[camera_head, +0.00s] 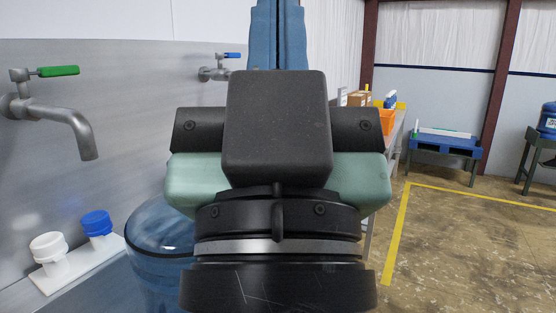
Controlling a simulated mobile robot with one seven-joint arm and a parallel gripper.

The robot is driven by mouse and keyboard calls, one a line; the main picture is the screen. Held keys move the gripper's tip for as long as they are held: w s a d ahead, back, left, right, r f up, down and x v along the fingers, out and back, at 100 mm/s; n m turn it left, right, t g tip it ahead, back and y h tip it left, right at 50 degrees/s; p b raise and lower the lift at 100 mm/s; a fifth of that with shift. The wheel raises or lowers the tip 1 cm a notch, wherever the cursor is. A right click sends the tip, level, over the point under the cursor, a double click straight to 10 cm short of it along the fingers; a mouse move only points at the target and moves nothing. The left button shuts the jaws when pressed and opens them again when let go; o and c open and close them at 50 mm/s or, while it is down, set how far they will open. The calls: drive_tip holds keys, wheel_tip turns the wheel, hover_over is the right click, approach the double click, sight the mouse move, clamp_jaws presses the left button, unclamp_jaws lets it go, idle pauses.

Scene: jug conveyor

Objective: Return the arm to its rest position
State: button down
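My gripper (279,12) fills the middle of the head view and points upward. Its black wrist flange is at the bottom, with a pale green hand body and a black box above it. Two blue fingers rise behind the box, side by side with only a thin seam between them, so they look shut. Their tips run out of the top of the picture, and nothing shows between them. A clear blue jug (158,262) stands below and left of my gripper, partly hidden by the wrist.
A green-handled tap (62,105) and a blue-handled tap (220,68) project from the left wall. White and blue caps (97,224) sit on a white strip (75,262). A table with an orange bin (387,122) and a blue pallet (445,145) are right. Floor there is clear.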

wheel_tip(320, 180, up, 16)
drive_tip(key=p, duration=1.3)
drive_tip(key=shift+p, duration=0.35)
drive_tip(key=shift+r, duration=0.1)
